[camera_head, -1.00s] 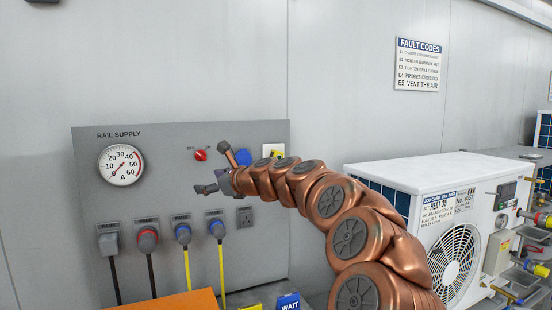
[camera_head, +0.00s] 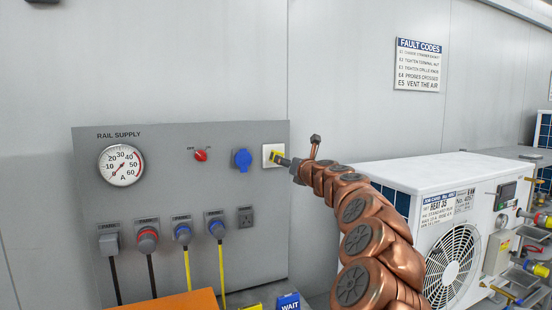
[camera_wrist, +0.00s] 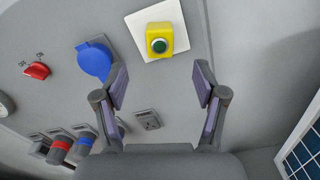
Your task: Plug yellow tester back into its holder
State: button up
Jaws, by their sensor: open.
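The yellow tester (camera_wrist: 159,39) has a round green button and sits at the white holder plate (camera_wrist: 135,19) on the grey panel. In the head view the tester (camera_head: 274,154) shows as a small yellow patch against the plate (camera_head: 267,149), partly behind a finger. I cannot tell whether it is pushed fully in. My gripper (camera_wrist: 161,84) is open and empty. Its fingers lie either side of and short of the tester in the wrist view, with no clear contact. In the head view my gripper (camera_head: 299,150) is just right of the plate.
A blue socket (camera_head: 242,159) and a red rotary switch (camera_head: 200,155) are left of the plate. Several plugs with cables line the panel's lower part, beside a grey socket (camera_head: 245,217). A white heat pump unit (camera_head: 420,175) stands to the right.

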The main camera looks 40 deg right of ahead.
jog(key=shift+p+x, duration=2.2)
jog(key=shift+x, duration=2.3)
jog(key=shift+p, duration=0.6)
grip_shut()
